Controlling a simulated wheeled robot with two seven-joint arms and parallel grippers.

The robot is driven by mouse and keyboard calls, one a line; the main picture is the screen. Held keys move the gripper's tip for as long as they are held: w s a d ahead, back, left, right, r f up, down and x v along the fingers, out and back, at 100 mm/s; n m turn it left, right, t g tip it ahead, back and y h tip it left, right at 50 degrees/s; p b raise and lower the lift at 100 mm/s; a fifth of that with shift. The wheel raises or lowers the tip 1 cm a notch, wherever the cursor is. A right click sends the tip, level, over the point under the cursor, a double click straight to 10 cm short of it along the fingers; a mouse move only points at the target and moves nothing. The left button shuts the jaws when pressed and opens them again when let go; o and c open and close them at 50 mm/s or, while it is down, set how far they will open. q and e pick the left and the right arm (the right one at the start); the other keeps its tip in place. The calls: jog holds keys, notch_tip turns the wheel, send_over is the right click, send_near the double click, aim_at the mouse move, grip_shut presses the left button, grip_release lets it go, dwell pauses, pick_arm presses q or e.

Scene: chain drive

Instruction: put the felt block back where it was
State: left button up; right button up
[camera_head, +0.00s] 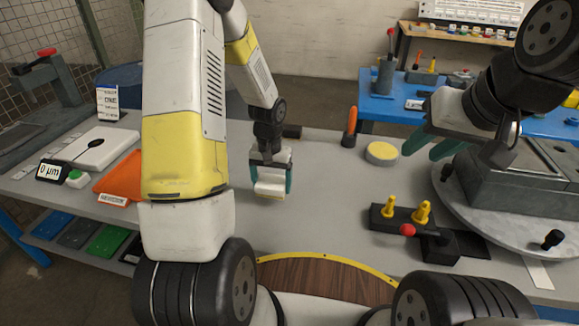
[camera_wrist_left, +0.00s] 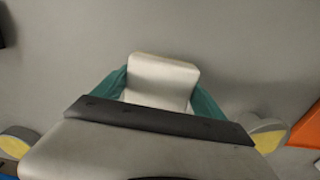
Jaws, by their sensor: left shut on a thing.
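The felt block (camera_head: 270,188) is pale, off-white, with a yellowish lower edge in the head view. My left gripper (camera_head: 270,177) points down over the grey bench and is shut on it. The left wrist view shows the block's pale face (camera_wrist_left: 163,78) between the two teal fingers. I cannot tell whether the block touches the bench or hangs just above it. My right gripper (camera_head: 432,143) is at the right, above the bench near the grey round plate. Its teal fingers are apart and I see nothing between them.
A round yellow-topped pad (camera_head: 382,153) and an orange-handled tool (camera_head: 350,127) stand behind and right of the block. A black fixture (camera_head: 400,220) with yellow pegs is at front right. An orange mat (camera_head: 121,180) lies left. Bare bench surrounds the block.

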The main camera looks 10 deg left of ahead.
pick_arm(q)
jog(key=w, duration=0.3)
jog(key=w+d, duration=0.1)
jog(key=w, duration=0.1)
jog(key=shift+w+d+f, duration=0.1)
jog(key=shift+w+f, duration=0.15)
jog(key=shift+w, duration=0.05)
jog(key=shift+f, duration=1.75)
jog(key=shift+f, duration=0.15)
jog(key=o, duration=1.4)
jog(key=shift+c, duration=0.2)
notch_tip(320, 180, up, 12)
notch_tip(320, 180, up, 8)
jog(key=t, duration=0.1)
send_over(280, 182)
jog(key=w+a, duration=0.1)
jog(key=w, duration=0.2)
jog(key=s+d+r+t+h, duration=0.1)
jog(key=s+r+t, duration=0.1)
jog(key=s+r, duration=0.5)
jog(key=s+r+t+h, duration=0.1)
jog(key=s+r+t, duration=0.2)
jog(key=s+r, duration=0.4)
jog(key=s, duration=0.7)
jog(key=shift+s+d, duration=0.35)
jog(key=shift+d, duration=0.05)
